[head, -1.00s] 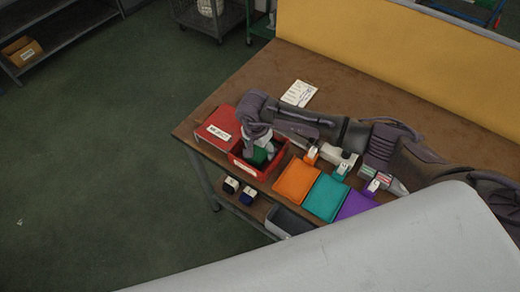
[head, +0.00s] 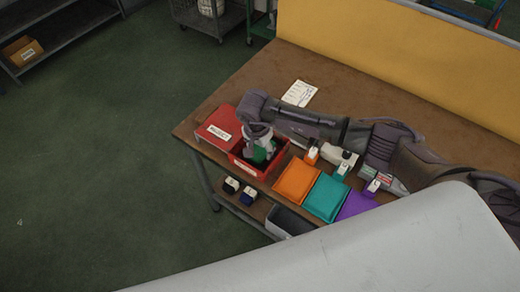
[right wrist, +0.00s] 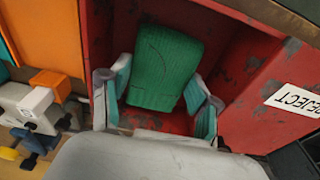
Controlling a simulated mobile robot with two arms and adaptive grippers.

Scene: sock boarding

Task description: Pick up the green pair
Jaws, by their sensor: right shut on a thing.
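The green pair (head: 261,154) is a folded, ribbed green bundle at the red bin (head: 246,168) with a white label. My right gripper (head: 263,147) comes down over this bin from above. In the right wrist view the green pair (right wrist: 167,62) sits between the two teal-padded fingers of my right gripper (right wrist: 160,95), which is shut on it. The red bin wall (right wrist: 245,100) there carries a label reading REJECT. Whether the pair touches the bin floor is hard to tell. My left gripper is not in view.
A second red box (head: 213,127) stands left of the bin. Orange (head: 297,181), teal (head: 326,197) and purple (head: 357,205) trays lie to the right. Dark and blue bundles (head: 240,191) sit below the table edge. A paper (head: 299,93) lies on the clear back tabletop.

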